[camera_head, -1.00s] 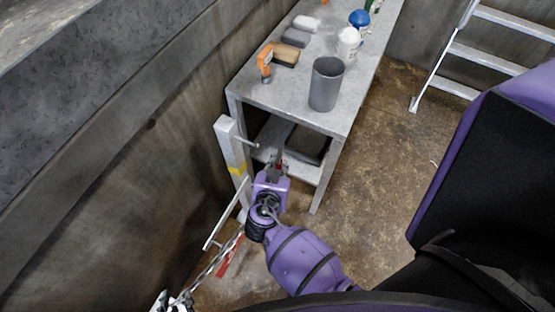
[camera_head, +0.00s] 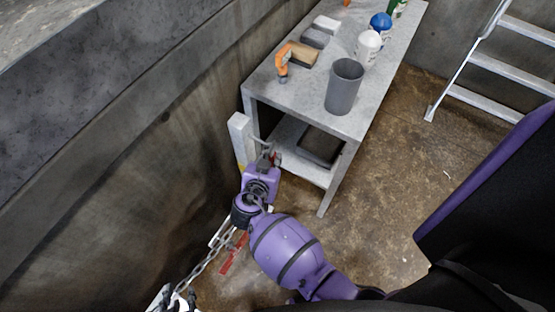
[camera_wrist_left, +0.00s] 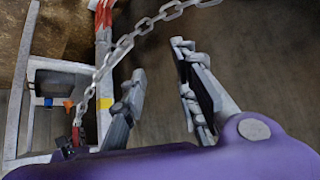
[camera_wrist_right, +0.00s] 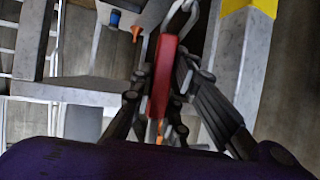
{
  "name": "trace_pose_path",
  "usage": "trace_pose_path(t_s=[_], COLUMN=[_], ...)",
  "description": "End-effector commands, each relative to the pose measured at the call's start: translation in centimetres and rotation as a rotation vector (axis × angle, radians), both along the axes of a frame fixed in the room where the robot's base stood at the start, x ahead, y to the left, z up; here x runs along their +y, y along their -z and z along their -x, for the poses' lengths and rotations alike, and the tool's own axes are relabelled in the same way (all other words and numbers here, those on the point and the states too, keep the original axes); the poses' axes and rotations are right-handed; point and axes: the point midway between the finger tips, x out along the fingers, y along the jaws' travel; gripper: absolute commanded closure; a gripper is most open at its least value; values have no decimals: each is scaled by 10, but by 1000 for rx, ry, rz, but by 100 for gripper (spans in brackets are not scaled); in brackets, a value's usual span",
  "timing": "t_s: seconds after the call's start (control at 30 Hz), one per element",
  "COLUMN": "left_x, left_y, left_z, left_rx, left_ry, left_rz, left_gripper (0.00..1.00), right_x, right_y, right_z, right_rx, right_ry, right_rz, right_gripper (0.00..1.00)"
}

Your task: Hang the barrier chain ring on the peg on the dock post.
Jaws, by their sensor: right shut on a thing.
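The dock post (camera_head: 241,138) is grey and upright beside the wall, left of the table. Its peg (camera_head: 258,140) shows near the top, partly covered by my right gripper (camera_head: 268,157). That gripper is shut on a red piece (camera_wrist_right: 162,78) at the chain's end, with a metal loop (camera_wrist_right: 184,14) at its far end. I cannot tell whether the ring touches the peg. The chain (camera_head: 205,262) runs down to the lower left and crosses the left wrist view (camera_wrist_left: 125,42). My left gripper (camera_wrist_left: 160,62) is open and empty, its fingers apart near the chain.
The table (camera_head: 300,95) stands just right of the post, holding a grey cup (camera_head: 343,88), an orange-handled tool (camera_head: 283,62), and bottles. A concrete wall (camera_head: 130,150) closes the left side. A ladder (camera_head: 500,65) stands at the far right. Floor between is clear.

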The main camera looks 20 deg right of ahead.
Motion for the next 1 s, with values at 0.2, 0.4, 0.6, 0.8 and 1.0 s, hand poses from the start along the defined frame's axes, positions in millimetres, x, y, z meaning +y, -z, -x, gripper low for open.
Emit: trace_pose_path(t_s=[0.2,0.4,0.6,0.8,1.0], left_x=[1,1,2,1,0], left_y=[2,10,20,22,22], left_z=[0,5,9,7,3], left_rx=[0,10,23,21,14], left_ry=[-3,-2,0,3,5], left_rz=[-2,-2,-6,-7,-6], left_gripper=[72,72,72,72,72], right_x=[9,15,19,20,20], right_y=[1,7,12,13,12], right_z=[-11,-18,-23,-25,-26], right_rx=[0,2,2,1,-2], right_ry=[0,-1,1,0,0], right_rz=[0,-1,-1,1,1], right_gripper=[100,100,100,100,100])
